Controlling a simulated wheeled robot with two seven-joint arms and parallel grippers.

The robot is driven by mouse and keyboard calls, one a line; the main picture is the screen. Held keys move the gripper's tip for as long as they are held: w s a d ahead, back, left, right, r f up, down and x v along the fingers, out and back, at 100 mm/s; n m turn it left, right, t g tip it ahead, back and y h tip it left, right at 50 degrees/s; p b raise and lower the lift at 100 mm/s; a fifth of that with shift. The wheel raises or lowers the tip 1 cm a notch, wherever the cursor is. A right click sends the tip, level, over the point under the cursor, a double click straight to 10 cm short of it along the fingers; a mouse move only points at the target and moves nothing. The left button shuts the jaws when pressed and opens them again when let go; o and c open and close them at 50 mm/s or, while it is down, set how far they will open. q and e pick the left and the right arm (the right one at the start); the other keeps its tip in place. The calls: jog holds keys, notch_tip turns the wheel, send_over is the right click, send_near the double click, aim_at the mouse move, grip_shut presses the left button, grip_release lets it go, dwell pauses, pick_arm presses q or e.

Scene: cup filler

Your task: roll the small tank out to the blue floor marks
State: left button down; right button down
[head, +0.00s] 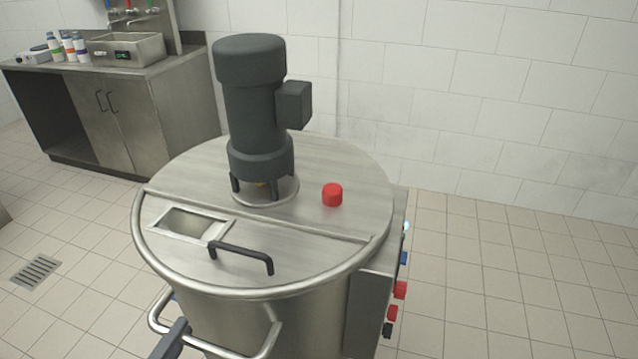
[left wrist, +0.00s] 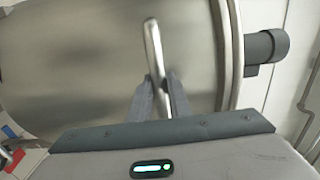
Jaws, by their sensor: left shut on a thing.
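The small tank (head: 300,235) is a round steel vessel with a flat lid, a dark mixer motor (head: 250,110), a red cap (head: 332,195) and a black lid handle (head: 240,255). A bent steel push handle (head: 270,330) sticks out from its near side. My left gripper (head: 178,332) is at the left part of this push handle. In the left wrist view my left gripper (left wrist: 160,88) is shut on the handle bar (left wrist: 153,45), with the tank wall (left wrist: 90,60) behind. My right gripper is not in view. No blue floor marks show.
A control box (head: 375,300) with coloured buttons is on the tank's right side. A floor drain (head: 35,271) lies at left. The tiled floor (head: 520,290) at right is clear up to the white wall.

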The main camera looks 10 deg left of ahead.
pick_arm(q)
jog(key=s, duration=0.4)
jog(key=shift+s+a+b, duration=0.2)
jog(key=shift+a+b, duration=0.05)
jog(key=shift+b, duration=0.1)
jog(key=shift+w, duration=0.15)
jog(key=c, duration=0.6)
grip_release()
jog(key=shift+w, duration=0.1)
jog(key=shift+o, duration=0.2)
jog(key=s+a+b, duration=0.1)
jog(key=s+b, duration=0.1)
jog(key=s, duration=0.7)
